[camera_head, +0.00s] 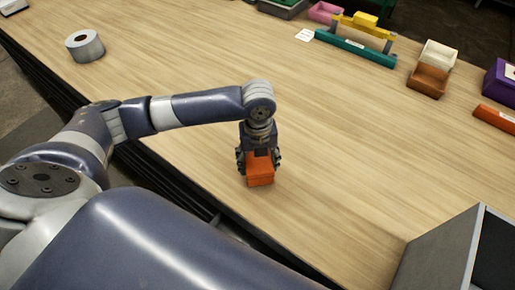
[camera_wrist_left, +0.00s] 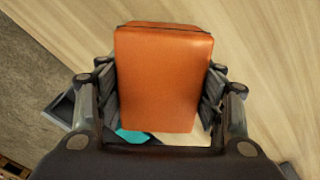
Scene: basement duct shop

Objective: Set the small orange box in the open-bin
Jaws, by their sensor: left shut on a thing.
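The small orange box (camera_head: 261,174) is between the fingers of my left gripper (camera_head: 259,160), near the front edge of the workbench. The gripper points down and is shut on the box. In the left wrist view the box (camera_wrist_left: 165,80) fills the space between both fingers, its broad face towards the camera. I cannot tell whether its underside touches the bench. A dark grey open box (camera_head: 440,252), which looks like the open-bin, stands at the bottom right, cut off by the frame. My right gripper is not in view.
The wooden workbench (camera_head: 340,150) is clear around the gripper. A tape roll (camera_head: 85,46) lies at the far left. A teal-and-yellow rack (camera_head: 356,46), a brown bin (camera_head: 428,80), a purple box (camera_head: 500,84) and an orange-red item (camera_head: 495,118) line the back right.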

